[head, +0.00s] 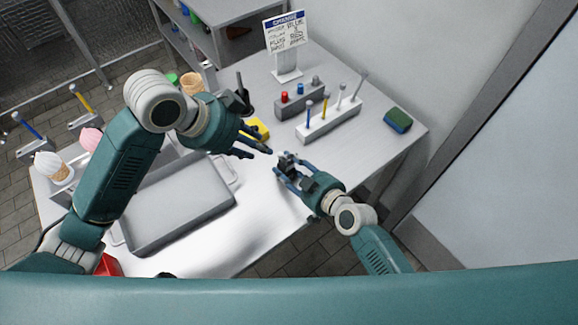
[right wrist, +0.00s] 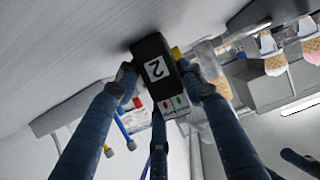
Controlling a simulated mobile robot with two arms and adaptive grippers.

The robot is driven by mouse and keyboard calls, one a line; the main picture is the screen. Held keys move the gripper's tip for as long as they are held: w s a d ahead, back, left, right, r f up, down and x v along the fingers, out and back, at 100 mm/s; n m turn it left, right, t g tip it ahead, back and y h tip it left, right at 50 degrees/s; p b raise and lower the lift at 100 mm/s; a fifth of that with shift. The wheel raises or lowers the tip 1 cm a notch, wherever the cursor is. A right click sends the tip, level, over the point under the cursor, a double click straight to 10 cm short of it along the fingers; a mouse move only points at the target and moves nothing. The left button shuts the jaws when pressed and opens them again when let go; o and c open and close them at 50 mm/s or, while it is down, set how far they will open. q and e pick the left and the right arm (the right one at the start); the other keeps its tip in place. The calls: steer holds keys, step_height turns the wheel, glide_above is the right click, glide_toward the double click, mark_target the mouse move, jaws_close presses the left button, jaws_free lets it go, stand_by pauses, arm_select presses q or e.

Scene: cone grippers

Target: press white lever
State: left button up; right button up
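In the head view, a white lever block (head: 330,124) stands at the back of the table with a row of upright or leaning levers. One has a blue tip, one a yellow tip, and a pale one, seemingly the white lever (head: 340,97), stands beside a taller grey one. My right gripper (head: 288,166) is in front of this block, apart from it, shut on a small black box (right wrist: 155,68) with a white "2" label. My left gripper (head: 256,142) is open and empty, its fingers spread above the table left of the right gripper.
A yellow item (head: 258,129) lies behind my left gripper. A grey block with red and blue buttons (head: 299,99), a sign (head: 285,37) and a green-blue sponge (head: 398,120) are at the back. A grey tray (head: 180,205) and ice cream cones (head: 60,172) are left. The table's front middle is clear.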

arm_select(q)
steer(key=shift+w+a+f, duration=0.1)
steer(key=shift+a+f, duration=0.05)
steer(key=shift+f, duration=0.1)
steer(key=c, duration=0.7)
steer(key=a+f+t, duration=0.1)
steer(key=w+a+f+m+t, duration=0.1)
steer(key=f, duration=0.1)
steer(key=w+a+f+m+y, duration=0.1)
steer(key=f, duration=0.1)
steer(key=shift+a+t, duration=0.35)
steer(key=shift+t, duration=0.05)
jaws_close()
steer(key=s+a+f+m+t, duration=0.2)
steer(key=a+f+m+t, duration=0.15)
steer(key=m, duration=0.35)
steer(key=s+d+m+t+h, duration=0.1)
steer(key=s+d+m+h, duration=0.2)
steer(key=s+m, duration=0.8)
steer(key=d+r+m, duration=0.1)
steer(key=m, duration=0.2)
steer(key=shift+s+d+h, duration=0.15)
steer(key=shift+h, duration=0.15)
